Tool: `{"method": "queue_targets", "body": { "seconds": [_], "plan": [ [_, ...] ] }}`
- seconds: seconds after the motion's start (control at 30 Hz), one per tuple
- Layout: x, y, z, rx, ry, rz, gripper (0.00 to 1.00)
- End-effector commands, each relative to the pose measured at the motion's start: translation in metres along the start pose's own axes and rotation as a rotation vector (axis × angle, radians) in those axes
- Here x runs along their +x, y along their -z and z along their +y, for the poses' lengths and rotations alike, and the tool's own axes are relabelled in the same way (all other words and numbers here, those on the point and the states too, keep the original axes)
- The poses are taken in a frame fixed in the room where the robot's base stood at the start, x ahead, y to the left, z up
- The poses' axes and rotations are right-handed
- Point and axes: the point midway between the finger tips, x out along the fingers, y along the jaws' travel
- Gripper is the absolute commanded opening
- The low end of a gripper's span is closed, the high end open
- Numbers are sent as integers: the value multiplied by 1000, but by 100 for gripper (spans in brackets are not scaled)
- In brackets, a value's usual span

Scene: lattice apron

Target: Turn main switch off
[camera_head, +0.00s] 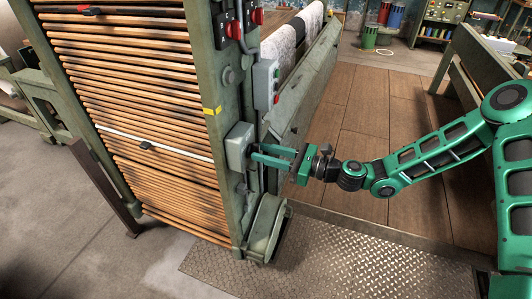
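A grey switch box (239,148) is mounted on the green machine post, low on its right side. It looks like the main switch, but I can read no label. Its handle and position are not visible; my gripper covers the box's right side. My green gripper (256,154) reaches in from the right, with its fingertips close against that side. The two fingers are apart, with a gap between them. I cannot tell whether they touch a handle.
A grey push-button box (266,84) hangs above, on the same post. Black switches with red knobs (233,29) sit higher up. Many wooden rods (130,90) fill the frame at left. A green foot housing (266,228) stands below my gripper. The wooden floor (370,110) behind is open.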

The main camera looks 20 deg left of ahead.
Motion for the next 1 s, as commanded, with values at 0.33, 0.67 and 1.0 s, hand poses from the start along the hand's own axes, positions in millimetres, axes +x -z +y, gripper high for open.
{"method": "queue_targets", "body": {
  "seconds": [0.33, 0.67, 1.0],
  "plan": [
    [0, 0, 0, 0, 0, 0, 0],
    [-1, 0, -1, -28, 2, 0, 0],
    [-1, 0, 0, -227, 4, 0, 0]
  ]
}}
